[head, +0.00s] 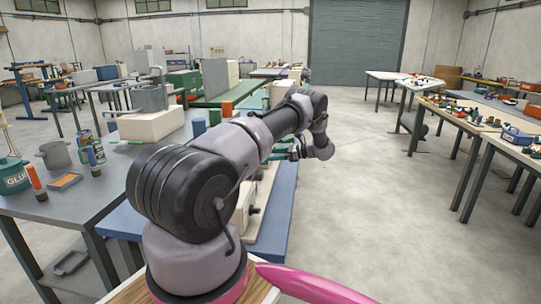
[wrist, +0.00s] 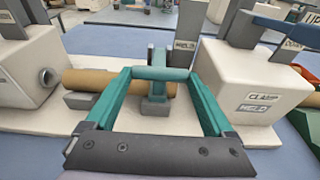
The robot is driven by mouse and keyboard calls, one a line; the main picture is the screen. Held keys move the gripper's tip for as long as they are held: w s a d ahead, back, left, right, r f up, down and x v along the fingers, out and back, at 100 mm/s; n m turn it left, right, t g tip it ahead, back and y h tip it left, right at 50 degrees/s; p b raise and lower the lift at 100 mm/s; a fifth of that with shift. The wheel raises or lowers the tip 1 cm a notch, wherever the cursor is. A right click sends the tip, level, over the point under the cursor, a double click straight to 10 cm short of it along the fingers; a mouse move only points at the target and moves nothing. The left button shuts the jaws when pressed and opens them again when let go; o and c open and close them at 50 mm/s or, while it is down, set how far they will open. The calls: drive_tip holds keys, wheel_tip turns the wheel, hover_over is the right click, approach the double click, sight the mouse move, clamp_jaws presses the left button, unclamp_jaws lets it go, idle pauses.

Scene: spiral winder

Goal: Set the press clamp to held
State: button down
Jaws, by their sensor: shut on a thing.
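A pale block (wrist: 248,88) on the right of the wrist view carries labels reading what looks like CLAMP and HELD. A dark grey lever (wrist: 240,25) rises from its top. A brown tube (wrist: 105,80) lies across the pale base, left of the block. A slim grey-green upright piece (wrist: 157,55) stands at the tube, above a small grey support. My gripper (wrist: 160,73) has teal fingers that come together at this upright piece, shut on it. The fingers partly hide the tube. In the head view my gripper (head: 294,152) is small and mostly hidden by my arm.
Another pale block (wrist: 25,65) with a round socket stands at the tube's left end. A dark upright plate (wrist: 188,25) with a label stands behind the tube. The grey bench (head: 60,205) at the left holds a glue pot (head: 14,177). Open floor (head: 370,200) lies to the right.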

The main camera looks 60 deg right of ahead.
drive_tip(key=shift+s+a+f, duration=0.1)
drive_tip(key=shift+s+f, duration=0.05)
drive_tip(key=shift+f, duration=0.2)
drive_tip(key=shift+c, duration=0.4)
unclamp_jaws()
drive_tip(key=shift+o, duration=0.4)
drive_tip(key=shift+f, duration=0.1)
drive_tip(key=v, duration=1)
drive_tip(key=shift+s+d+r, duration=0.25)
drive_tip(key=shift+s, duration=0.05)
